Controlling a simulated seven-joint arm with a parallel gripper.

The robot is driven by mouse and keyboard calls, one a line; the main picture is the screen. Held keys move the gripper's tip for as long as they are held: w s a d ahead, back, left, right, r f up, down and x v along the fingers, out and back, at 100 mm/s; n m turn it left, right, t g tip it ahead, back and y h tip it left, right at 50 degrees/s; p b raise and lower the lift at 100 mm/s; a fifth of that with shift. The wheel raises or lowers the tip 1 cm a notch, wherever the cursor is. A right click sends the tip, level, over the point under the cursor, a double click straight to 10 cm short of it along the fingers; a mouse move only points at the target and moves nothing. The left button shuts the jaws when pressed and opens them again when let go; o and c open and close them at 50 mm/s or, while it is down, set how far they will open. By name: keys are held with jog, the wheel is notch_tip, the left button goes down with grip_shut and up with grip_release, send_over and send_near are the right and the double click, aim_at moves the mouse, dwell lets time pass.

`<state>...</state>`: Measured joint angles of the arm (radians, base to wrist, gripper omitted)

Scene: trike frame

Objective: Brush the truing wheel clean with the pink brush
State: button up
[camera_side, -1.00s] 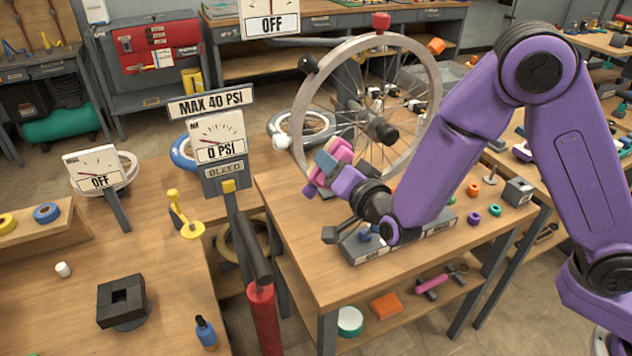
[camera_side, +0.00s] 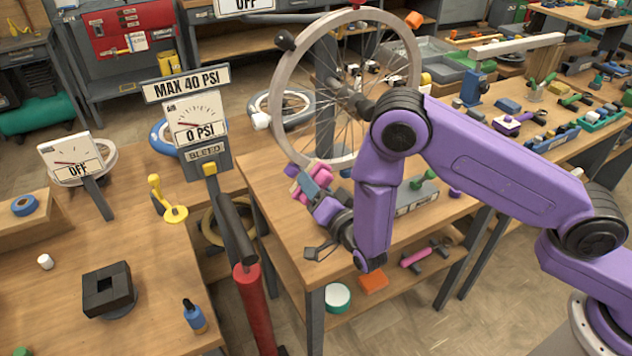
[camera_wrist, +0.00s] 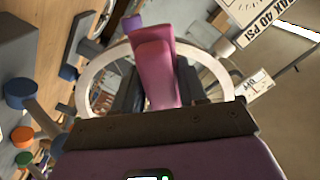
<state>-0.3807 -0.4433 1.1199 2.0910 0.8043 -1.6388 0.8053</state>
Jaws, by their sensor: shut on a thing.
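The truing wheel (camera_side: 279,95) stands upright on the bench, with a pale rim, thin spokes and a dark hub. Black, white and orange pieces sit on its rim. My gripper (camera_side: 308,183) is at the wheel's lower left, shut on the pink brush (camera_side: 322,171). In the wrist view the brush (camera_wrist: 155,75) points away between the dark fingers of my gripper (camera_wrist: 158,90). A pale ring shows behind it there; I cannot tell which wheel it is. In the side view the brush is close to the lower rim; contact cannot be made out.
The OFF gauge (camera_side: 70,163) and the 0 PSI gauge (camera_side: 197,124) stand to the left. A red pump (camera_side: 253,308) rises at the front. A yellow stand (camera_side: 167,200) and a black block (camera_side: 107,289) are on the left bench, which has bare room between items.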

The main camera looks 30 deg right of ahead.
aim_at(293, 157)
jog(key=shift+w, duration=2.7)
jog(key=shift+w, duration=0.95)
jog(key=shift+r, duration=0.1)
jog(key=shift+s+a+r, duration=0.1)
jog(key=shift+a+r, duration=0.25)
jog(key=shift+r, duration=0.5)
jog(key=shift+a+r, duration=0.35)
jog(key=shift+r, duration=0.45)
jog(key=shift+a+r, duration=0.35)
jog(key=shift+r, duration=0.55)
jog(key=shift+a+r, duration=0.35)
jog(key=shift+r, duration=0.5)
jog(key=shift+w+d+f, duration=0.1)
jog(key=shift+d+f, duration=0.35)
jog(key=shift+f, duration=0.45)
jog(key=shift+w+d+f, duration=0.1)
jog(key=shift+d+f, duration=0.35)
jog(key=shift+f, duration=0.5)
jog(key=shift+w+d+f, duration=0.1)
jog(key=shift+d+f, duration=0.35)
jog(key=shift+f, duration=0.45)
jog(key=shift+s+d+f, duration=0.15)
jog(key=shift+d+f, duration=0.05)
jog(key=shift+f, duration=0.55)
jog(key=shift+s+a, duration=0.1)
